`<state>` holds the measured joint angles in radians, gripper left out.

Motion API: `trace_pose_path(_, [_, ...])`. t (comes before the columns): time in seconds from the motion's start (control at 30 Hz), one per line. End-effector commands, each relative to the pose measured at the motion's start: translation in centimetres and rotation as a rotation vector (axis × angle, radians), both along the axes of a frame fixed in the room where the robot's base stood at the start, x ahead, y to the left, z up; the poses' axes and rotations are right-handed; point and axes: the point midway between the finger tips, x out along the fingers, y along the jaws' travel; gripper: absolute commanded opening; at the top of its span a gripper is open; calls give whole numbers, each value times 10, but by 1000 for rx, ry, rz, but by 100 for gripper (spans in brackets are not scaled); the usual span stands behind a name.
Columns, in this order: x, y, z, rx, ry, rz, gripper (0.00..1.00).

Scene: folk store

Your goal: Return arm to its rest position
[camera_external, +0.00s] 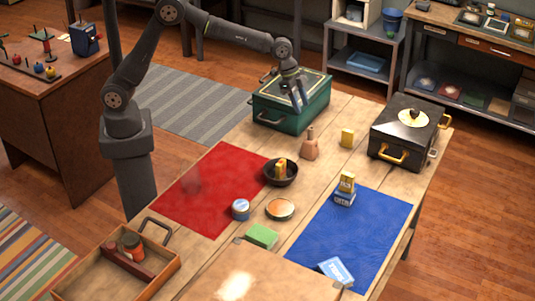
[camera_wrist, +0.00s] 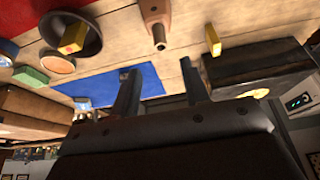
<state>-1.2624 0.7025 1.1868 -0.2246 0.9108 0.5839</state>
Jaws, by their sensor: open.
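My gripper (camera_external: 298,95) is open and empty. In the external view it is above the front right part of the green box (camera_external: 292,104) at the back of the table, with its fingers pointing down. I cannot tell if the fingers touch the lid. In the wrist view the two fingers of my gripper (camera_wrist: 162,92) are apart with nothing between them. A pinkish-brown bottle (camera_external: 310,146) stands on the wood in front of the box; it also shows at the top of the wrist view (camera_wrist: 155,18).
The black cooker (camera_external: 388,150) stands at the back right. A yellow block (camera_external: 347,138), a dark bowl (camera_external: 290,178), stacked small boxes (camera_external: 345,190), a tin (camera_external: 240,209) and a green sponge (camera_external: 262,236) are on the table. The red mat (camera_external: 200,200) is mostly bare.

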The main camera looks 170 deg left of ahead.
Motion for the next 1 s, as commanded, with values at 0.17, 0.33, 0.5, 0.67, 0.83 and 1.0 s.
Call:
trace_pose_path(0.17, [-2,-2,7,-2,1,0,42])
trace_pose_path(0.33, [-2,-2,7,-1,0,0,42])
trace_pose_path(0.5, [-1,-2,4,-2,1,0,42])
trace_pose_path(0.67, [3,3,-12,-3,1,0,42])
trace_pose_path(0.83, [12,11,-42,-4,2,-2,42])
trace_pose_path(1.0, [21,21,-73,-3,2,0,42])
